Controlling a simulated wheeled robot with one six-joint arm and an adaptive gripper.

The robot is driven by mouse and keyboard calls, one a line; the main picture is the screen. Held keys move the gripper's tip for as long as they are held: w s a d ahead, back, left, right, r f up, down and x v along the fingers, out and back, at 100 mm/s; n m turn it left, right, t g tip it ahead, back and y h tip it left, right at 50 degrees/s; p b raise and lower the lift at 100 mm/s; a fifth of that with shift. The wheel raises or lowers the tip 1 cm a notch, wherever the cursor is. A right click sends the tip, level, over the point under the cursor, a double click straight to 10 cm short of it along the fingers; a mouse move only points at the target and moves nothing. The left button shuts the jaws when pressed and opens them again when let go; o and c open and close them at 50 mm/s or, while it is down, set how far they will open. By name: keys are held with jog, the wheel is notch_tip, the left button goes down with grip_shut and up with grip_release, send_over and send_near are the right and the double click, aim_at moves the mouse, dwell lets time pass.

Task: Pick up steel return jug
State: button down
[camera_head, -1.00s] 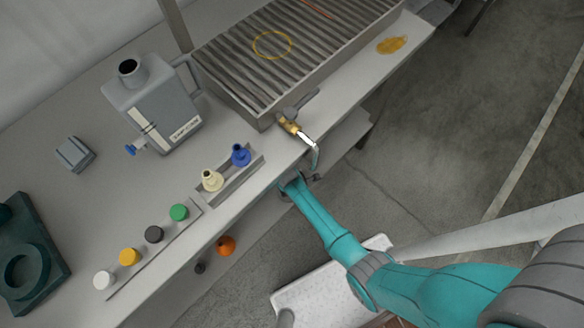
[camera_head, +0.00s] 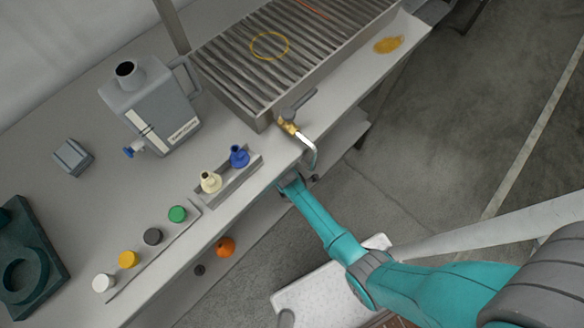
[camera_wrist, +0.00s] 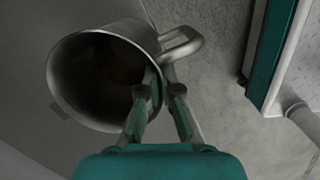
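The steel return jug (camera_wrist: 72,72) shows in the wrist view as a round, open-topped metal vessel with a dark inside. Its looped handle (camera_wrist: 189,42) points up and to the right. My gripper (camera_wrist: 162,74) reaches up from the bottom of that view. Its two fingers come close together at the rim by the handle's root and look shut on the jug there. The exact contact is partly hidden by the fingers. In the head view my arm reaches in under the bench's front edge; the gripper's tips and the jug are hidden there.
The bench (camera_head: 75,215) overhangs my gripper. A brass tap (camera_head: 290,129) with a bent spout juts over its edge close by. A blue funnel (camera_head: 239,157) and a cream one (camera_head: 210,182) stand near the edge. An orange ball-like thing (camera_head: 225,246) sits lower down. Open floor lies right.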

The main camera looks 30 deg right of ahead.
jog(key=shift+r, duration=0.45)
jog(key=s+d+r, duration=0.1)
jog(key=s+d, duration=0.1)
jog(key=s, duration=0.6)
jog(key=s+d+r, duration=0.1)
jog(key=s+d, duration=0.2)
jog(key=s, duration=0.6)
jog(key=shift+d+r, duration=0.3)
jog(key=shift+a, duration=0.15)
